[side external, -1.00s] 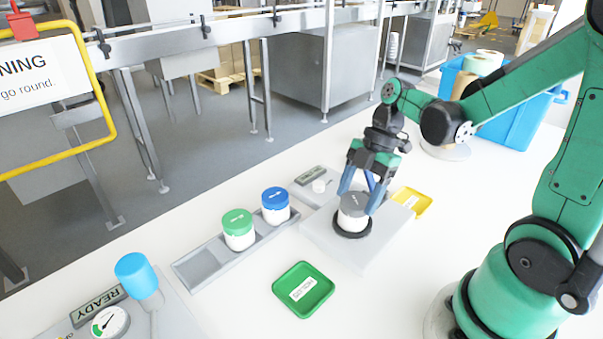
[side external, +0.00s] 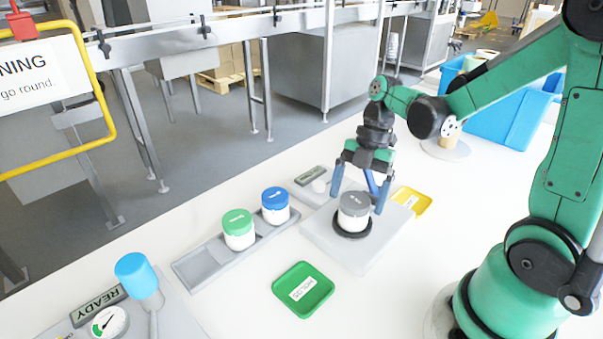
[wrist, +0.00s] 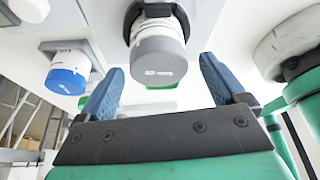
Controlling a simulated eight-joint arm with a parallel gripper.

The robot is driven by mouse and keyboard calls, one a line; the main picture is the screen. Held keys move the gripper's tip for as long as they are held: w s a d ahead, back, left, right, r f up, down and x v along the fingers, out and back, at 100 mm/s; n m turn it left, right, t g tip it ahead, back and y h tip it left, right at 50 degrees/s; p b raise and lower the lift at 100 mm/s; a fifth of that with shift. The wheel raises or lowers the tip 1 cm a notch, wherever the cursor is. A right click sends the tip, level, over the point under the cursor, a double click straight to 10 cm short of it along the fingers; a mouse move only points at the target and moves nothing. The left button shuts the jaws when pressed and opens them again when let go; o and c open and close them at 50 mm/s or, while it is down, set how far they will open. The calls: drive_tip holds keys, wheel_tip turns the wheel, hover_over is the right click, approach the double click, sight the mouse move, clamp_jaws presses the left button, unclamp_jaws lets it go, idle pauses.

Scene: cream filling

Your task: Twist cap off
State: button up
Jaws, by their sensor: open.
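A white jar with a grey cap (side external: 354,205) stands upright in a dark ring on a light grey plate (side external: 330,240). The cap sits on the jar. My gripper (side external: 358,200) is open, its two blue fingers spread to either side of the jar and apart from the cap. In the wrist view, the grey cap (wrist: 160,58) shows beyond and between the open fingertips, with clear space on both sides.
Jars with a green cap (side external: 237,222) and a blue cap (side external: 275,200) stand in a grey rack (side external: 195,268). A green tray (side external: 318,300) and a yellow tray (side external: 424,207) lie nearby. A blue-topped post (side external: 137,272) stands at front left. Bare table surrounds the green tray.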

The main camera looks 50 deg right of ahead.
drive_tip(key=m+t, duration=0.1)
drive_tip(key=m, duration=0.3)
drive_tip(key=shift+s+t, duration=0.1)
drive_tip(key=shift+t, duration=0.3)
drive_tip(key=shift+m, duration=0.4)
drive_tip(key=m+t, duration=0.1)
drive_tip(key=m, duration=0.2)
drive_tip(key=shift+s+a, duration=0.1)
drive_tip(key=shift+m+t+h, duration=0.5)
drive_tip(key=shift+m, duration=0.7)
drive_tip(key=m, duration=0.2)
drive_tip(key=shift+s+a+m+t+h, duration=0.1)
drive_tip(key=shift+m+t+h, duration=0.2)
drive_tip(key=shift+t, duration=0.1)
drive_tip(key=m+h, duration=0.1)
drive_tip(key=m, duration=0.2)
drive_tip(key=shift+t, duration=0.3)
drive_tip(key=shift+c, duration=0.2)
